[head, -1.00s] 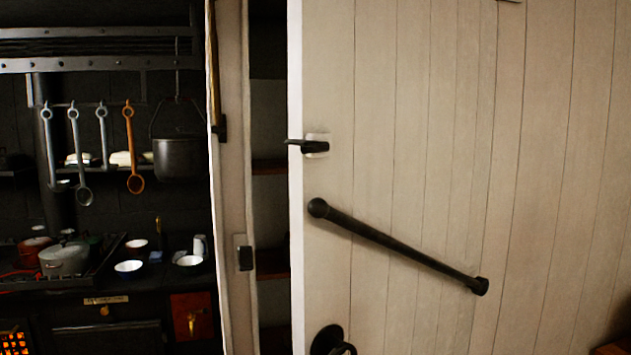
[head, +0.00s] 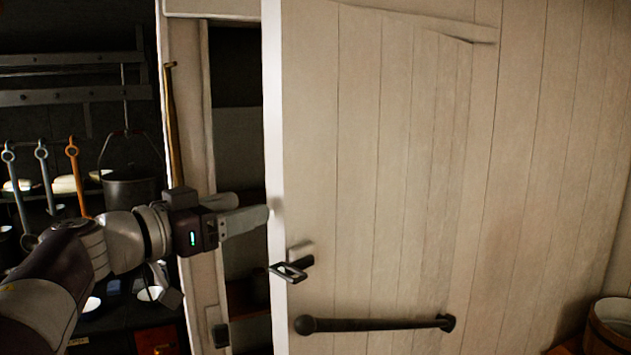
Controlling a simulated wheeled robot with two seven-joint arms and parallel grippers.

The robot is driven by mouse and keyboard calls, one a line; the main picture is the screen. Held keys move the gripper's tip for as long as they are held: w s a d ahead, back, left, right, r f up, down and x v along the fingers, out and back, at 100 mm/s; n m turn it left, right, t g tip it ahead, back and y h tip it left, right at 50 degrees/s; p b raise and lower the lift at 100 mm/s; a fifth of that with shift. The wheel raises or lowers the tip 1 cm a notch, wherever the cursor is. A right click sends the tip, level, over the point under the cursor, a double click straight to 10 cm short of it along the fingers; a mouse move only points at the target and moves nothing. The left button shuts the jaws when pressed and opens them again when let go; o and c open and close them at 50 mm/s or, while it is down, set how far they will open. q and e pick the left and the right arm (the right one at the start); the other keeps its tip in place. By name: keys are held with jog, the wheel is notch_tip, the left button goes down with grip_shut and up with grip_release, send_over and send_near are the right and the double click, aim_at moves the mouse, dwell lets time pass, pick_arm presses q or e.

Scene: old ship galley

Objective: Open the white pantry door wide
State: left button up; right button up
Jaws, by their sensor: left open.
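The white pantry door (head: 400,190) of vertical planks stands partly open, with a dark gap between its left edge and the frame (head: 190,140). My right gripper is not in view.
Dark shelves (head: 245,295) show inside the gap. On the left is a stove area with hanging ladles (head: 72,165) and a black pot (head: 130,187). A wooden bucket (head: 612,325) stands at the lower right, near the door's right side.

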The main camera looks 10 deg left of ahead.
aim_at(298, 192)
pick_arm(q)
jog(key=w+d+p, duration=0.1)
jog(key=w+d+r+p, duration=0.1)
jog(key=w+d, duration=0.1)
jog(key=shift+w+d, duration=0.1)
jog(key=shift+d, duration=0.05)
jog(key=x, duration=0.2)
jog(key=p+x, duration=0.1)
jog(key=x, duration=0.1)
jog(key=a+p+x, duration=0.1)
jog(key=x, duration=0.1)
jog(key=shift+w+d+f, duration=0.25)
jog(key=shift+w+f, duration=0.1)
jog(key=shift+w, duration=0.25)
jog(key=shift+w+d, duration=0.2)
jog(key=shift+d, duration=0.2)
